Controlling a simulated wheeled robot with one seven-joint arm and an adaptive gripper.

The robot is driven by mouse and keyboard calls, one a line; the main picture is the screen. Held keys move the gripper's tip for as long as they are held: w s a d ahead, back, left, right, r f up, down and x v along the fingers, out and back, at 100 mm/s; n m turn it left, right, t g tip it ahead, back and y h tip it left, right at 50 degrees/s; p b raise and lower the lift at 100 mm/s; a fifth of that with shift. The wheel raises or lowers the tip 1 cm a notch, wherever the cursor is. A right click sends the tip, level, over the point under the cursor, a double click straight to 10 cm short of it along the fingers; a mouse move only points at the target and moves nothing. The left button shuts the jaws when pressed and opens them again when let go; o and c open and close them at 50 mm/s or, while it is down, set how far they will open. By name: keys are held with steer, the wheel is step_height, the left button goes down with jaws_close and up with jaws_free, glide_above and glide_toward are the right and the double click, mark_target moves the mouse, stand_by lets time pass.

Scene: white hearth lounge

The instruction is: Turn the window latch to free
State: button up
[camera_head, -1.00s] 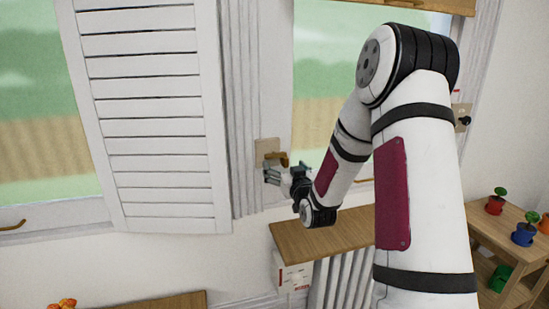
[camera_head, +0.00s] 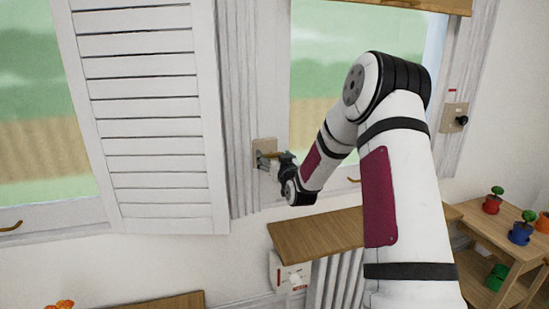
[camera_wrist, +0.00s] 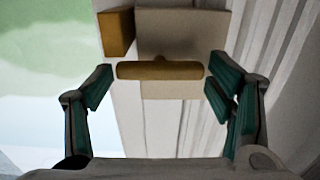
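The window latch shows in the wrist view as a brass bar (camera_wrist: 160,70) lying level across a beige backplate (camera_wrist: 190,35). A separate brass block (camera_wrist: 117,32) sits just above the bar's left end. In the head view the backplate (camera_head: 264,144) is on the frame left of the right-hand window, and the bar is mostly covered by my gripper (camera_head: 266,160). In the wrist view my gripper (camera_wrist: 160,76) is open, one finger left and one right of the bar, with small gaps at both ends. I cannot tell how far the fingertips are from the plate.
A white louvred shutter (camera_head: 150,120) stands just left of the latch. A wooden shelf (camera_head: 320,232) over a radiator (camera_head: 335,280) lies below. A plate with a black knob (camera_head: 454,118) is on the right wall. Potted plants stand on a wooden stand (camera_head: 480,225) at right.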

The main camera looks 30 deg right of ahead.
steer(key=c, duration=0.5)
steer(key=shift+c, duration=0.2)
steer(key=shift+n+b, duration=0.3)
steer(key=shift+b, duration=0.05)
steer(key=n+b, duration=0.1)
steer(key=b, duration=0.1)
steer(key=n+b, duration=0.2)
steer(key=shift+w+a+f, duration=0.15)
steer(key=n+b, duration=0.4)
steer(key=shift+f, duration=0.1)
steer(key=n+b, duration=1)
steer(key=b, duration=0.4)
steer(key=shift+b, duration=0.4)
steer(key=shift+a+n, duration=0.1)
steer(key=shift+n, duration=0.2)
